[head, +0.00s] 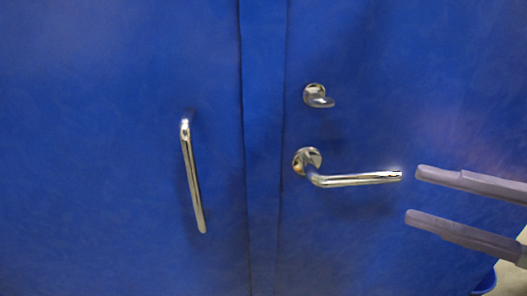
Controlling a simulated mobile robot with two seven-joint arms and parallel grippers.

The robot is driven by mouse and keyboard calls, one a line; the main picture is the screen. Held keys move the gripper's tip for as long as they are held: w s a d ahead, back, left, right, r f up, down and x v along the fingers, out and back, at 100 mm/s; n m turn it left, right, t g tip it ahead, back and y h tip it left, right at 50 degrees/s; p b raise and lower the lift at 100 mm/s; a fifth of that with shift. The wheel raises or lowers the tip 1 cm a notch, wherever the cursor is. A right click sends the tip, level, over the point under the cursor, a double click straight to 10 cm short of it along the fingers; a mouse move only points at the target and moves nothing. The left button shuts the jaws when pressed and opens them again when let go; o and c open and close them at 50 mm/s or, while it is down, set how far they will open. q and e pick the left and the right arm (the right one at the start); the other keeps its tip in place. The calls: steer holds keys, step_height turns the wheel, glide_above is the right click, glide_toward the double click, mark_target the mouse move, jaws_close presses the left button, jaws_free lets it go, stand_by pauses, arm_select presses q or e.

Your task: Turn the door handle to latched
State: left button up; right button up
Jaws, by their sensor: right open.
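The door handle (355,180) is a shiny chrome lever on a round rosette, on the blue right-hand door. Its lever points right and lies close to level, its free end slightly raised. My right gripper (412,195) comes in from the right, its two grey fingers spread apart one above the other. The fingertips are just right of the lever's free end, and nothing is between them. Whether the fingers are at the lever's depth is hard to tell. My left gripper is not in view.
A small chrome thumb-turn (318,97) sits above the lever on the same door. A chrome bar handle (192,178) stands near-vertical on the left door (90,150). A vertical seam strip (264,150) runs between the doors. Pale floor shows at the lower right corner.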

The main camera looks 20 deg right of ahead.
mark_target(367, 181)
steer(key=x, duration=0.8)
steer(key=shift+w+a, duration=0.2)
steer(key=shift+w, duration=0.05)
jaws_close()
stand_by(1.1)
